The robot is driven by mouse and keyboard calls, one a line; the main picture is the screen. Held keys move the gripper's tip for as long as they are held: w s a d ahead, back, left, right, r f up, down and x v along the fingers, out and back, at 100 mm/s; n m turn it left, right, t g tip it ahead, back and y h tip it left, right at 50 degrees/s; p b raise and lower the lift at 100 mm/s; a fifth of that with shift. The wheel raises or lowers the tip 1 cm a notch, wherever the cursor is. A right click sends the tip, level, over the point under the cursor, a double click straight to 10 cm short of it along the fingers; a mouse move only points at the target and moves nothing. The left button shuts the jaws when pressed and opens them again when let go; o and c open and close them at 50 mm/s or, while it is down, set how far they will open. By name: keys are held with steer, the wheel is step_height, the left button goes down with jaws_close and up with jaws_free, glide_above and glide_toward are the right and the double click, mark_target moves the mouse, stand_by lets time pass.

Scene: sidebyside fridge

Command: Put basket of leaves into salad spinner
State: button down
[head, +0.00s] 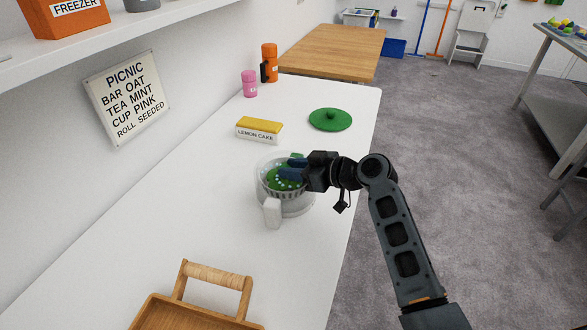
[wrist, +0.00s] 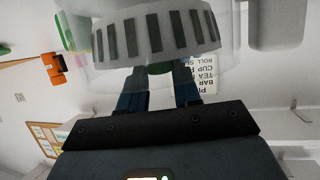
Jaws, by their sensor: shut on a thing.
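The salad spinner (head: 290,209) is a clear bowl with a white handle (head: 272,213), standing on the white counter. The pale basket with dark slots (wrist: 155,35) holds green leaves (head: 280,180) and shows inside the bowl's outline in both views; I cannot tell whether it rests on the bottom. My gripper (head: 293,170) reaches in from the right, with its blue fingers at the basket's rim. It is shut on the basket. In the wrist view, the fingers (wrist: 160,88) point at the basket, with a green bit between them. The green lid (head: 330,119) lies apart, farther back.
A lemon cake box (head: 259,131) stands behind the spinner. A pink cup (head: 249,84) and an orange flask (head: 269,63) stand at the back. A wooden tray with a handle (head: 195,312) is at the front. The counter left of the spinner is clear.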

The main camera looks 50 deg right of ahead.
steer(key=shift+f, duration=0.15)
steer(key=c, duration=0.8)
jaws_free()
